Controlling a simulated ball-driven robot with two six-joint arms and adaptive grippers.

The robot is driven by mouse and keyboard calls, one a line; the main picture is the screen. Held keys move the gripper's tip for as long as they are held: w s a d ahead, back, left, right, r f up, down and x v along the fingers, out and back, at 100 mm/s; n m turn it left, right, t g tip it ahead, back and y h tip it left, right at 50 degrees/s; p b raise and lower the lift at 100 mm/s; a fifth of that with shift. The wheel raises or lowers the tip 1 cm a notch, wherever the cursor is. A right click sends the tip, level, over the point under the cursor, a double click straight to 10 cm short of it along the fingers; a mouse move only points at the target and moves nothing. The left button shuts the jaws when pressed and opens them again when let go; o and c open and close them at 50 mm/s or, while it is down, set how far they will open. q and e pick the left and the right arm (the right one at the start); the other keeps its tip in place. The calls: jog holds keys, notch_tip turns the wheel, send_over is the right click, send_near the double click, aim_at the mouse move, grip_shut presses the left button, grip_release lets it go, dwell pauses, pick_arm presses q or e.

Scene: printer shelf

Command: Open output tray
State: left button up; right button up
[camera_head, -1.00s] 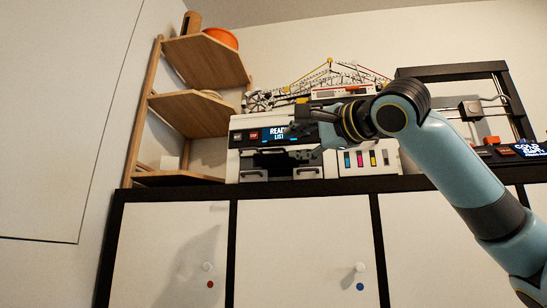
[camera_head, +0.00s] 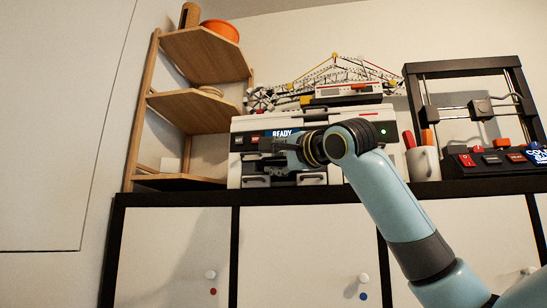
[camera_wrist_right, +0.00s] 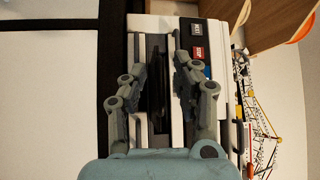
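The white and grey printer (camera_head: 310,122) stands on the cabinet top in the head view, its screen reading READY. Its dark output opening, with grey tray parts (camera_head: 256,182), is low on the left front and partly hidden by my right gripper (camera_head: 277,147). In the right wrist view the printer is turned sideways. There my right gripper (camera_wrist_right: 160,42) has its two fingers apart, one on each side of the dark slot (camera_wrist_right: 157,85), with nothing clearly held. Whether the fingertips touch the printer cannot be told. My left gripper is not in view.
A wooden shelf (camera_head: 190,110) stands left of the printer. A model crane (camera_head: 335,75) is on top. A white mug (camera_head: 424,163) with tools and a black 3D printer (camera_head: 478,110) are to the right. White cabinet doors (camera_head: 300,250) lie below.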

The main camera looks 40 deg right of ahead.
grip_shut()
jog(key=shift+s+a+r, duration=0.1)
jog(key=shift+s+a, duration=0.4)
jog(key=shift+a, duration=0.05)
jog(key=shift+o, duration=0.2)
grip_release()
jog(key=s+f, duration=0.1)
jog(key=s, duration=0.6)
jog(key=shift+s+a, duration=0.25)
jog(key=shift+a, duration=0.05)
